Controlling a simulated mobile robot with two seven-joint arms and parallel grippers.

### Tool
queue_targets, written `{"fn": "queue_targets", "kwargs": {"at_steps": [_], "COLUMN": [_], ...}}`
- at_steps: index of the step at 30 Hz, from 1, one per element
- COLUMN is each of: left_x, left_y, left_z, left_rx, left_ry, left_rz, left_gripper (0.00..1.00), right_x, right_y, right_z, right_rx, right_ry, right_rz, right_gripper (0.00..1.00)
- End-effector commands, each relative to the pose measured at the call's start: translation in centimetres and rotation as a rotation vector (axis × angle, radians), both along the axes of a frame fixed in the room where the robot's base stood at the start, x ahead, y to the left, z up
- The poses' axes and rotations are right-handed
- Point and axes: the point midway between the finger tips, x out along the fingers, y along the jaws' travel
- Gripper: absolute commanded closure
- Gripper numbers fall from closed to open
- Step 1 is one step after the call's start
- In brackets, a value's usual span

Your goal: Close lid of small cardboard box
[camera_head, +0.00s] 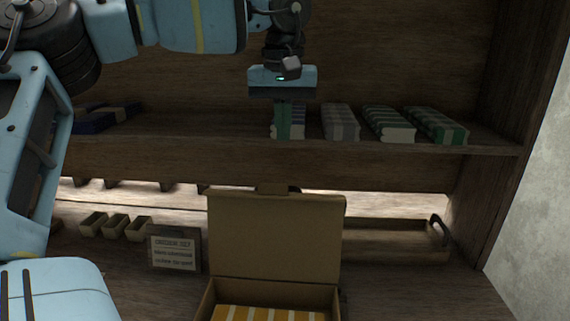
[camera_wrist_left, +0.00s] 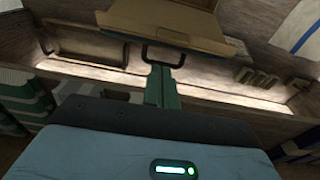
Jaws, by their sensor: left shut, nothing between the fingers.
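The small cardboard box (camera_head: 207,300) stands on the lower surface at the bottom of the head view. Its lid (camera_head: 275,238) stands raised, nearly upright, at the back of the box. Yellow and white striped contents show inside. My left gripper (camera_head: 284,136) points down above and behind the lid, in front of the upper shelf. Its green fingers are together and empty, apart from the lid in the head view. In the left wrist view, the fingertips (camera_wrist_left: 162,70) point toward the cardboard (camera_wrist_left: 165,22) at the top. My right gripper is not in view.
The upper shelf (camera_head: 200,135) holds several wrapped bundles (camera_head: 388,124) near my left gripper. Behind the box is a wooden tray (camera_head: 395,241) with dark handles. A small sign (camera_head: 174,250) and several small bins (camera_head: 115,224) stand to the left.

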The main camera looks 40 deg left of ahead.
Motion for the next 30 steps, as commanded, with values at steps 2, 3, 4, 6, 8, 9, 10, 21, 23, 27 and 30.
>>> {"fn": "queue_targets", "kwargs": {"at_steps": [2,3,4,6,8,9,10,21,23,27,30], "left_x": [0.0,0.0,0.0,0.1,0.1,0.2,0.2,0.5,0.5,0.5,0.6], "left_y": [0.1,0.1,0.1,0.2,0.2,0.3,0.3,0.5,0.6,0.6,0.6], "left_z": [-0.6,-1.0,-1.4,-2.4,-3.4,-4.2,-4.7,-9.4,-9.7,-10.0,-10.0], "left_rx": [0.000,-0.001,-0.001,-0.002,-0.002,-0.002,-0.002,-0.001,-0.001,-0.001,-0.001], "left_ry": [0.004,0.004,0.006,0.005,0.005,0.006,0.006,0.001,0.002,0.002,0.002], "left_rz": [0.001,0.002,0.002,0.001,0.001,0.001,0.001,0.003,0.003,0.003,0.003], "left_gripper": [1.00,1.00,1.00,1.00,1.00,1.00,1.00,1.00,1.00,1.00,1.00], "right_x": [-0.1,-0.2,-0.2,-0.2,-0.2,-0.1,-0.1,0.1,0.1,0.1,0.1], "right_y": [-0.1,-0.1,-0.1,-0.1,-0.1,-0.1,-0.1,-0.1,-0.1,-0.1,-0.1], "right_z": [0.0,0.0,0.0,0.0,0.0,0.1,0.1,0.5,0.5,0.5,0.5], "right_rx": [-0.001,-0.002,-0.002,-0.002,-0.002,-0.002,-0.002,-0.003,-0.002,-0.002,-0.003], "right_ry": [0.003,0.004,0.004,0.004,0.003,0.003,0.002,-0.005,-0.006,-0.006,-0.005], "right_rz": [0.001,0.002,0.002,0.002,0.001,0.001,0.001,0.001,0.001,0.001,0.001], "right_gripper": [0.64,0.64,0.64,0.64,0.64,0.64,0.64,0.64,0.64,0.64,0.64]}}
